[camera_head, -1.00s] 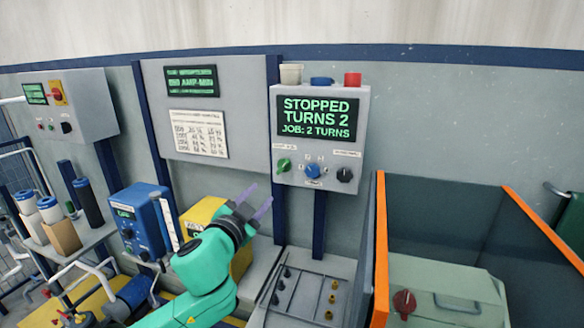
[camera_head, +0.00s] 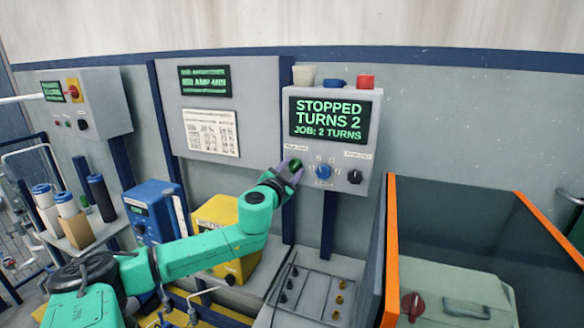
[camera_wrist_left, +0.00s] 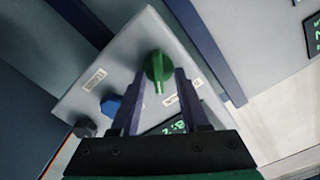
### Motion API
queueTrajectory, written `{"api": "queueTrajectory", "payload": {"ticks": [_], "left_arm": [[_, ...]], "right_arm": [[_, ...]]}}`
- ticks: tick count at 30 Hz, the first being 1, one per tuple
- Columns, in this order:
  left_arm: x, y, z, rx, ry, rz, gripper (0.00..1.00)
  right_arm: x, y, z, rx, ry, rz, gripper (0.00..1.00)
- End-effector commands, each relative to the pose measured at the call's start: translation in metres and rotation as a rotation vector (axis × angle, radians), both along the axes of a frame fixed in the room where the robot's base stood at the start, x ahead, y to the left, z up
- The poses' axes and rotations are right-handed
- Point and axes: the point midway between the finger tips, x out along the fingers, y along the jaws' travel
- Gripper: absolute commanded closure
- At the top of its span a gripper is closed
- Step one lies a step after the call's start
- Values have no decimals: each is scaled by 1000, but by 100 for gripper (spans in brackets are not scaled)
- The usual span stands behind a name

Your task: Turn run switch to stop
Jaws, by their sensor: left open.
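The control box (camera_head: 375,110) hangs on the wall, and its display reads "STOPPED TURNS 2, JOB: 2 TURNS". The green switch (camera_head: 295,164) is at the lower left of its face. My left gripper (camera_head: 290,175) is at this switch, with its fingers partly covering it. In the left wrist view the green switch (camera_wrist_left: 158,68) shows between the fingertips of my open left gripper (camera_wrist_left: 158,76); contact cannot be told. A blue knob (camera_head: 323,171) and a black knob (camera_head: 355,176) are to its right. The small labels are too blurred to read. My right gripper is not in view.
An orange-edged enclosure (camera_head: 392,240) stands at the lower right. A tray with small pegs (camera_head: 312,292) lies below the box. A yellow unit (camera_head: 223,215) and a blue unit (camera_head: 150,206) stand at the left.

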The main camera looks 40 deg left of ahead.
Motion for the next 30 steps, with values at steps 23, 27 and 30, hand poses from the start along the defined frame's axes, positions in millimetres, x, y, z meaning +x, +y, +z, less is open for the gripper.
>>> {"api": "queueTrajectory", "payload": {"ticks": [23,27,30], "left_arm": [[2,0,-1,-13,-4,-1,100],[2,0,-2,-50,-16,-2,100],[2,1,-2,-96,-33,-1,100]], "right_arm": [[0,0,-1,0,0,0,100],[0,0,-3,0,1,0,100],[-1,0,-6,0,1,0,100]]}}
